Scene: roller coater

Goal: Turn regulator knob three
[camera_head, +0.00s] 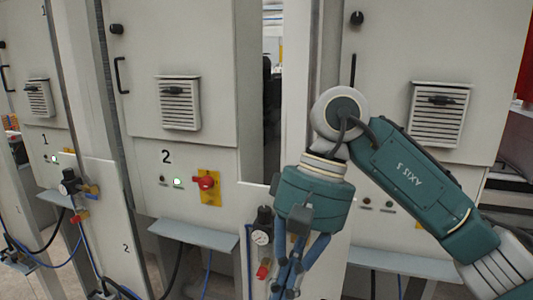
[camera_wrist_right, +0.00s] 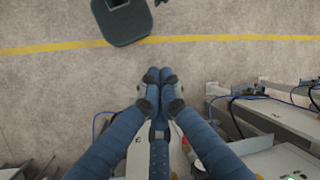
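A regulator with a black knob (camera_head: 264,215) and a round white gauge (camera_head: 260,237) stands on the panel between the cabinet marked 2 and the cabinet to its right. A red valve handle (camera_head: 262,271) is below it. No number 3 shows. A second regulator (camera_head: 70,182) is at the left. My right gripper (camera_head: 282,290) points down just right of the nearer regulator, apart from its knob as far as I can tell. In the right wrist view, its blue fingers (camera_wrist_right: 159,76) meet at the tips with nothing between them. My left gripper is not in view.
The cabinet marked 2 (camera_head: 190,140) has a red and yellow switch (camera_head: 207,184) and a grey shelf (camera_head: 193,235). My right arm hides part of the right cabinet (camera_head: 395,55). The wrist view shows open floor (camera_wrist_right: 230,65) with a yellow line.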

